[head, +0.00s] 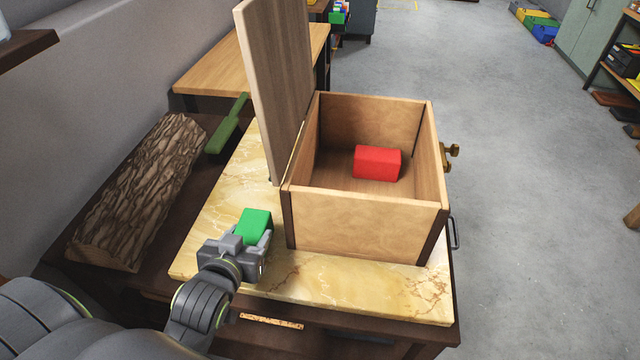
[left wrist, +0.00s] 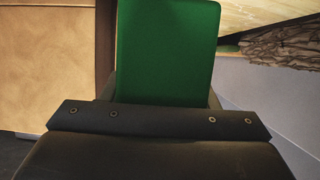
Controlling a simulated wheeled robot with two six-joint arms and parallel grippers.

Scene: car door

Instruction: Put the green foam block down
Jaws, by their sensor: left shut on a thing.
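The green foam block (head: 255,224) is in the jaws of my left gripper (head: 246,245), left of the open wooden box (head: 362,222). In the left wrist view, the green foam block (left wrist: 168,52) stands out beyond the dark gripper body (left wrist: 160,122). The block is over the yellow marble slab (head: 345,287); I cannot tell whether it touches the slab. The gripper hides the near end of the block. My right gripper is not in view.
A red block (head: 377,163) lies inside the box, whose lid (head: 275,80) stands raised on the left. A bark-covered log (head: 140,192) and a green-handled tool (head: 226,126) lie further left. Bare slab shows in front of the box.

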